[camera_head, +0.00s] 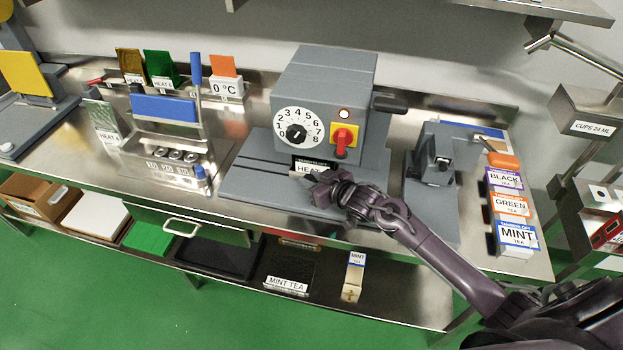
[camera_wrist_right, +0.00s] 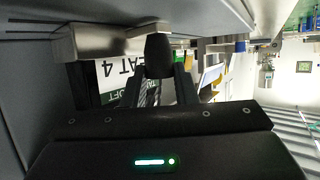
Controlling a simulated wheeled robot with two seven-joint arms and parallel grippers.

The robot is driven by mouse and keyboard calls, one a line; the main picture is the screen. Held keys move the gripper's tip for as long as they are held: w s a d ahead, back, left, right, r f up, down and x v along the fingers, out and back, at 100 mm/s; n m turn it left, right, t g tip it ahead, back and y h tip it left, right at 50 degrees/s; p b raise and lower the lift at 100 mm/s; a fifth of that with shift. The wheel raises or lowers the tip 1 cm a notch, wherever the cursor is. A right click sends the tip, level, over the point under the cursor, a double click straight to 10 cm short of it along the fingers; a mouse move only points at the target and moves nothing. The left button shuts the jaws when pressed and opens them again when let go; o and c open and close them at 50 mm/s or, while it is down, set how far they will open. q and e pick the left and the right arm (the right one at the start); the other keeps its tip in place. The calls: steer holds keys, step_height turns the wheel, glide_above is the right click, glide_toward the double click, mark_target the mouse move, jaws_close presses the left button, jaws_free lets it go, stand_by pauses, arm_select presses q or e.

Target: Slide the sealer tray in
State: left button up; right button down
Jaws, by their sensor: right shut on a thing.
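The sealer (camera_head: 325,85) is a grey box with a numbered dial (camera_head: 296,132), a red and yellow switch (camera_head: 343,138) and a lit lamp. The sealer tray (camera_wrist_right: 95,42) shows in the wrist view as a pale metal front with a dark knob (camera_wrist_right: 158,55). A green and white packet marked HEAT 4 (camera_wrist_right: 112,72) is beside the knob there; part of it shows at the sealer's opening in the head view (camera_head: 311,167). My right gripper (camera_head: 322,183) is shut on the tray's knob. It hides most of the tray in the head view. My left gripper is not in view.
A grey press (camera_head: 437,165) stands right of the sealer. Tea boxes (camera_head: 514,205) line the bench's right end. A blue-barred rack (camera_head: 163,107) stands to the left. A dark lever (camera_head: 391,103) sticks out from the sealer's right side. The lower shelf holds trays and boxes.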

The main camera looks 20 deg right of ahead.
steer(key=c, duration=1.4)
jaws_free()
steer(key=shift+s+d, duration=0.1)
steer(key=shift+d, duration=0.15)
steer(key=shift+c, duration=0.2)
steer(key=shift+s, duration=0.1)
steer(key=shift+s, duration=0.2)
steer(key=b+v, duration=0.1)
steer(key=v, duration=0.5)
steer(key=shift+s+d+r, duration=0.1)
steer(key=shift+s+d, duration=0.05)
steer(key=shift+d, duration=0.05)
steer(key=shift+s+d+r, duration=0.15)
steer(key=shift+s+r, duration=0.15)
steer(key=shift+s, duration=0.15)
